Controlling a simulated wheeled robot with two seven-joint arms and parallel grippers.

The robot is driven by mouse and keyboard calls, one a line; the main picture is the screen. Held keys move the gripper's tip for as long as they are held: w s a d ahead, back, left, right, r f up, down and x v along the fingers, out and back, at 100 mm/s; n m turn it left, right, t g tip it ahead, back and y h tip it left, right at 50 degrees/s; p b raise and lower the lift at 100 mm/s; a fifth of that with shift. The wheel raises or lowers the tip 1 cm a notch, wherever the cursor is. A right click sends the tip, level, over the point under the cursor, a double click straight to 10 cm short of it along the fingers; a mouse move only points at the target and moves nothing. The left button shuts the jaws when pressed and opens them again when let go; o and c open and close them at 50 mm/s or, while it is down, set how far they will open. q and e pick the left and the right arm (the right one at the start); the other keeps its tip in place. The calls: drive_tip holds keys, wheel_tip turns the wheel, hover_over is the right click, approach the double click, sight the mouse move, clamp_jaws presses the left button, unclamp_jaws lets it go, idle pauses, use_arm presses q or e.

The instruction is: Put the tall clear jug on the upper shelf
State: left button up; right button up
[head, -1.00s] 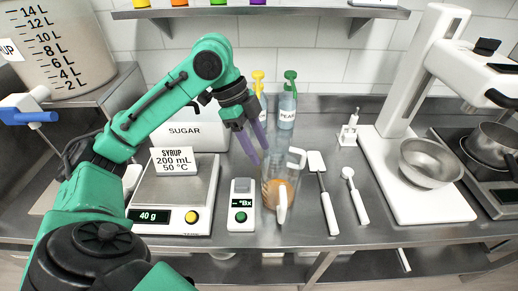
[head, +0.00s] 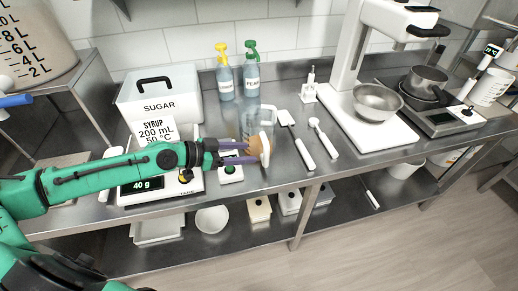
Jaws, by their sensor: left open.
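The tall clear jug (head: 262,122) stands on the steel counter with orange-brown liquid in its lower part. Its pale handle (head: 265,150) faces the front edge. My left gripper (head: 251,152) reaches in level from the left. Its purple fingers are open at the jug's lower part, near the handle. I cannot tell whether they touch it or whether the handle lies between them. The upper shelf's surface is out of view. My right gripper is not in view.
The sugar box (head: 158,97), scale (head: 150,198) and small meter (head: 230,172) are left of the jug. Two spray bottles (head: 251,78) stand behind it. A spatula (head: 296,138) and a spoon (head: 324,137) lie to the right. A lower shelf (head: 250,232) holds containers.

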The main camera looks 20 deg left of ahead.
sight(259, 140)
use_arm(q)
drive_tip(key=b+x, duration=0.1)
drive_tip(key=x, duration=0.2)
drive_tip(key=b+x, duration=0.1)
drive_tip(key=x, duration=0.2)
drive_tip(key=b+x, duration=0.2)
drive_tip(key=x, duration=0.2)
drive_tip(key=shift+s+d, duration=0.25)
drive_tip(key=shift+d, duration=0.1)
drive_tip(key=shift+w+d+f, duration=0.1)
drive_tip(key=shift+w+d, duration=0.15)
drive_tip(key=shift+w, duration=0.05)
drive_tip(key=shift+s+a, duration=0.1)
drive_tip(key=c, duration=0.9)
clamp_jaws()
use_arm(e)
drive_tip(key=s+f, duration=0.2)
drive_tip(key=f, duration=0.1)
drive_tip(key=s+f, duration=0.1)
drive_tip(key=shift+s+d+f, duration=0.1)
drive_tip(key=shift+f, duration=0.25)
